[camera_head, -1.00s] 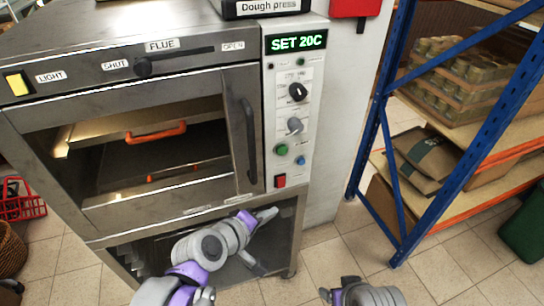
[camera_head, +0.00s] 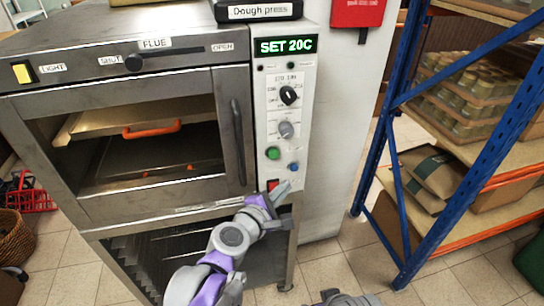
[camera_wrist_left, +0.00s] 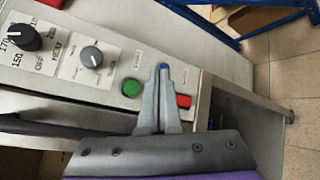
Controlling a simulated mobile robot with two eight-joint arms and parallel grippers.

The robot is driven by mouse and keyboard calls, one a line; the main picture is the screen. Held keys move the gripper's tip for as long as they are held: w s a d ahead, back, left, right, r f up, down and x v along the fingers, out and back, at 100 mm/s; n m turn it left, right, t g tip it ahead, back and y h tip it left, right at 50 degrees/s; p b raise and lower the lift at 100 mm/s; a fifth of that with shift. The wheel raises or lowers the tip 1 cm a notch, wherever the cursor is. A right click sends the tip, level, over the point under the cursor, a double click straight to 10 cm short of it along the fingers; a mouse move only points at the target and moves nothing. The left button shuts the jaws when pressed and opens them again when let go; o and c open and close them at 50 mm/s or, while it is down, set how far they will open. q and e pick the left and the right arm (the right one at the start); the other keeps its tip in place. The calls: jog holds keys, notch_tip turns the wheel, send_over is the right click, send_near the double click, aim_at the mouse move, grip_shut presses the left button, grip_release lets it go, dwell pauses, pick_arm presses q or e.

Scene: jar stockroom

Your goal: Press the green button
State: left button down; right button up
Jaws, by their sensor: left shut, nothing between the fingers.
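The green button (camera_head: 272,153) is on the oven's light control panel, below the grey knob. It also shows in the left wrist view (camera_wrist_left: 131,89), just left of the fingers. My left gripper (camera_head: 284,187) is shut and empty, in front of the lower panel, below the green button and overlapping the red switch (camera_head: 273,185). In the wrist view its closed fingertips (camera_wrist_left: 161,70) point up between the green button and the red switch. Contact with the panel cannot be told. My right gripper (camera_head: 335,297) is only partly in view at the bottom edge.
A small blue button (camera_head: 293,167) is right of and below the green one. Black (camera_head: 289,95) and grey (camera_head: 286,130) knobs are above. The oven door handle (camera_head: 238,142) stands left of the panel. A blue-framed shelf (camera_head: 392,150) is at right, with floor between.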

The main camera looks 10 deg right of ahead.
pick_arm(q)
send_near(278, 157)
jog(key=shift+s+d+x, duration=0.15)
jog(key=shift+x, duration=0.7)
jog(key=shift+s+d+x, duration=0.15)
jog(key=shift+x, duration=0.75)
jog(key=shift+s+d+x, duration=0.15)
jog(key=shift+x, duration=0.7)
jog(key=shift+w, duration=0.15)
jog(key=shift+w, duration=0.35)
jog(key=shift+w, duration=0.45)
dwell(0.8)
jog(key=shift+s, duration=0.9)
jog(key=shift+s, duration=0.1)
